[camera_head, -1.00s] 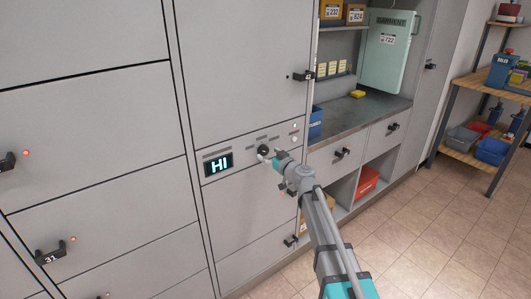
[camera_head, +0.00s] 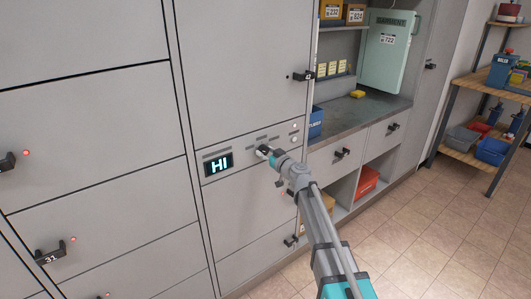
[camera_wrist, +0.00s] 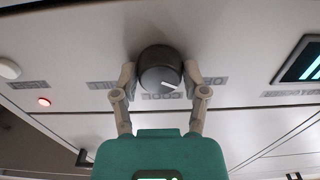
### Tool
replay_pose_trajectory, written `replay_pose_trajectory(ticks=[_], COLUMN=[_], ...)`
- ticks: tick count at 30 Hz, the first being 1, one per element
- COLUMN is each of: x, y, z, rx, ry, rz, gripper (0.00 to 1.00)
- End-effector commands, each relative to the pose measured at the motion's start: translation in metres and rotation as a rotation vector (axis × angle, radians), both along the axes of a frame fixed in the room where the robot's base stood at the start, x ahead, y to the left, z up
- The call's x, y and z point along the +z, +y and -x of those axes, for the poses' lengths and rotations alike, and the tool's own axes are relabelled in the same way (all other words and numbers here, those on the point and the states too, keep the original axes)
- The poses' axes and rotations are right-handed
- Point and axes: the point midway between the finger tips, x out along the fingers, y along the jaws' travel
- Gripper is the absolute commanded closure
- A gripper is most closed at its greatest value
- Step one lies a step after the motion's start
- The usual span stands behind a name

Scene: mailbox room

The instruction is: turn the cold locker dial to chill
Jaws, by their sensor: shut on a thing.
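The dial (camera_wrist: 160,68) is a dark round knob on the grey cold locker panel. Its white pointer line slants toward the lower right in the wrist view. Small labels surround it, upside down there; the one just below seems to read COOL, and the side ones are too blurred to read surely. My gripper (camera_wrist: 160,78) is shut on the dial, one finger on each side. In the head view my gripper (camera_head: 264,151) covers most of the dial. The lit display (camera_head: 219,164) left of it reads HI.
A locker door (camera_head: 245,70) with a black handle (camera_head: 304,76) is above the panel. A counter (camera_head: 365,117) with drawers stands to the right. A wooden shelf rack (camera_head: 500,90) stands farther right. The tiled floor (camera_head: 440,220) in front is clear.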

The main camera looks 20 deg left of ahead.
Motion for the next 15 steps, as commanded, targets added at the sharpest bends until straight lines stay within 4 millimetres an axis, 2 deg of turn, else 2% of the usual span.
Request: replay_pose_trajectory(ticks=[15], x=[0.0002], y=[0.0005], z=[-0.0009], rx=[-0.001], ry=[0.062], rz=[-0.048], gripper=[0.90])
